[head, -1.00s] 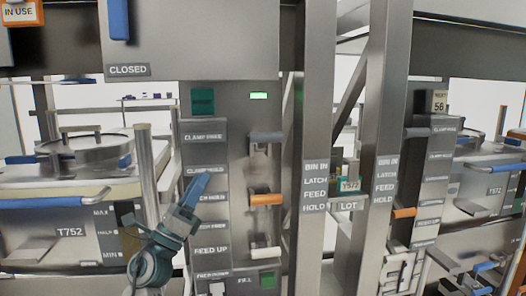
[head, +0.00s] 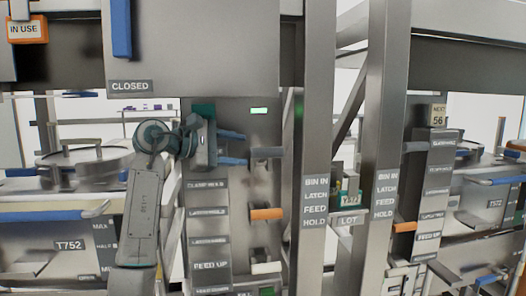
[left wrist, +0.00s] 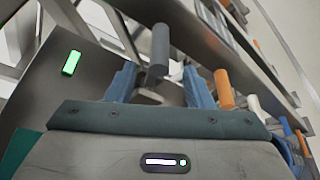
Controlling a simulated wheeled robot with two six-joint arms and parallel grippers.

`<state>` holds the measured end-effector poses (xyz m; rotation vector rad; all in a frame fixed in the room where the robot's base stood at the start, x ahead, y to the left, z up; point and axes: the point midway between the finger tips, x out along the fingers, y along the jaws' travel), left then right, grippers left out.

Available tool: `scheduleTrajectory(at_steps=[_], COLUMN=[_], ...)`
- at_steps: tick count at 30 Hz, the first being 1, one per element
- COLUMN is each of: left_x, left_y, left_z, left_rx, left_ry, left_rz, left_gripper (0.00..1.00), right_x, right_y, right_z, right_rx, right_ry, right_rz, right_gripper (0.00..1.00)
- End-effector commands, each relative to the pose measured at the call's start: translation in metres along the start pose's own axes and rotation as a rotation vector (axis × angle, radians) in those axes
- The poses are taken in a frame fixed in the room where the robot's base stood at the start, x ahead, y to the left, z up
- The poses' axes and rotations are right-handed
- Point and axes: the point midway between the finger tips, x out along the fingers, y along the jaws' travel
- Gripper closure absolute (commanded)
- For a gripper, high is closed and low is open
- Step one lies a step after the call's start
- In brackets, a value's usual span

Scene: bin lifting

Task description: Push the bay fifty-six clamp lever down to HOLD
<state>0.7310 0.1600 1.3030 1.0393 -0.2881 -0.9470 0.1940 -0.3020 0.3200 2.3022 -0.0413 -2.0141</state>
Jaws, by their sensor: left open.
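A grey lever (head: 267,152) sticks out of the near steel panel, above an orange lever (head: 266,214) and a white lever (head: 266,268). It sits above the second label, which seems to read CLAMP HOLD (head: 207,184); my gripper hides the label above. My left gripper (head: 243,148) is open just left of the grey lever, one blue finger above its height and one below. In the left wrist view the grey lever (left wrist: 160,48) shows beyond and between the open fingertips (left wrist: 160,82). Contact cannot be told. My right gripper is out of view.
A green light (head: 259,111) glows above the lever. Steel posts (head: 316,130) stand right of it. A sign reading NEXT 56 (head: 439,109) tops the right-hand panel, which has its own levers. A blue handle (head: 121,28) hangs beside the CLOSED label (head: 129,86) at upper left.

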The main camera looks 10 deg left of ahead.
Motion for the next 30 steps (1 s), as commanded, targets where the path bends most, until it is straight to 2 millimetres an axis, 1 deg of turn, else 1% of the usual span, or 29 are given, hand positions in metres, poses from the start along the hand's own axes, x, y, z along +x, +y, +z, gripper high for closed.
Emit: scheduleTrajectory(at_steps=[1, 6, 9, 12, 18, 25, 26, 30], left_x=[0.011, 0.043, 0.058, 0.068, 0.078, 0.078, 0.078, 0.078], left_y=[0.002, 0.002, 0.001, 0.001, 0.000, 0.000, 0.000, 0.000], left_z=[0.003, 0.002, 0.002, 0.002, 0.001, 0.000, 0.000, 0.001], left_rx=[-0.004, -0.005, -0.005, -0.003, -0.003, -0.002, -0.002, -0.002], left_ry=[-0.004, -0.004, -0.004, -0.003, -0.002, -0.002, -0.002, -0.002], left_rz=[-0.002, -0.001, -0.001, 0.001, 0.001, 0.001, 0.001, 0.002], left_gripper=[0.53, 0.53, 0.53, 0.53, 0.53, 0.53, 0.57, 0.85], right_x=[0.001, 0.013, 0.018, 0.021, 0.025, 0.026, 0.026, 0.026], right_y=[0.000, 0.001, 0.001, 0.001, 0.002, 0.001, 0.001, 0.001], right_z=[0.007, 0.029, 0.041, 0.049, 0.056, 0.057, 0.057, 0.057], right_rx=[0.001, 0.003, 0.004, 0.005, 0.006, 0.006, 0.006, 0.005], right_ry=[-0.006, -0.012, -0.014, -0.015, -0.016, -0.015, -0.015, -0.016], right_rz=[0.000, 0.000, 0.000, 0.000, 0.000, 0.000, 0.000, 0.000], right_gripper=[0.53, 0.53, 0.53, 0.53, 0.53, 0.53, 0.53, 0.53])
